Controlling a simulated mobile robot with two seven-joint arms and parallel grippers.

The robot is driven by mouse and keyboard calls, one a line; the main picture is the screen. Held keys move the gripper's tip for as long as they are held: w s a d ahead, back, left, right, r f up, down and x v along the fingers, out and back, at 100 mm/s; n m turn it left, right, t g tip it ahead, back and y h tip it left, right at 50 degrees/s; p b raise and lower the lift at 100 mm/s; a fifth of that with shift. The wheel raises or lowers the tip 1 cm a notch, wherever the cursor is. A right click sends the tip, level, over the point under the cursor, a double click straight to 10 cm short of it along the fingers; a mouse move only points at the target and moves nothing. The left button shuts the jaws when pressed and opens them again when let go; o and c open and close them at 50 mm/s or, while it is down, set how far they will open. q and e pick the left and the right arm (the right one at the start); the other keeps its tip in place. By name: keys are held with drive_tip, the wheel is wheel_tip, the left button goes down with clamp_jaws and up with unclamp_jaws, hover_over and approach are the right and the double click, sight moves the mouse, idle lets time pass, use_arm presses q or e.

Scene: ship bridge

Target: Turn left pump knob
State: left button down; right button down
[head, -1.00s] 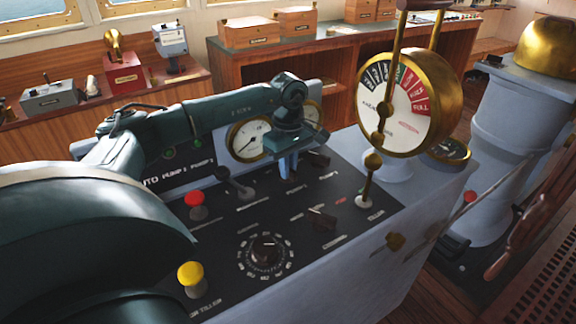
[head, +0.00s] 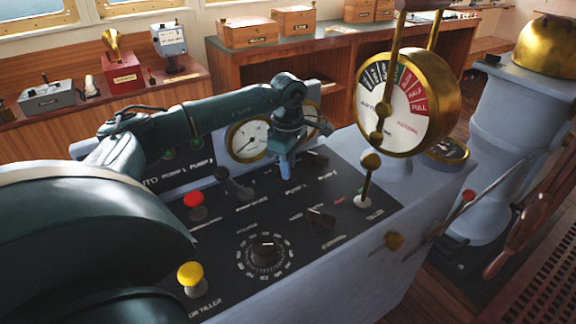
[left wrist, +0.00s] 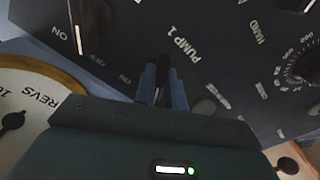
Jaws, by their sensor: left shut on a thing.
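The left pump knob (left wrist: 162,64) is a small black knob next to the "PUMP 1" label in the left wrist view. My left gripper (left wrist: 163,82) is shut on it, with one blue finger on each side. In the head view my left gripper (head: 286,168) points down at the back of the black panel and hides that knob. The other pump knob (head: 316,160) is black and stands just to its right, by "PUMP 2". My right gripper is not in view.
The black console panel (head: 215,230) also carries a red button (head: 194,199), a yellow button (head: 190,273), a dark lever (head: 235,186) and a round dial knob (head: 264,248). A gauge (head: 247,140) stands behind. The brass telegraph (head: 405,100) rises close on the right.

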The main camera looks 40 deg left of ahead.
use_arm(q)
drive_tip(key=c, duration=1.5)
unclamp_jaws()
drive_tip(key=shift+o, duration=0.2)
wheel_tip(320, 180, up, 13)
drive_tip(key=shift+r+b, duration=0.15)
drive_tip(key=shift+b, duration=0.3)
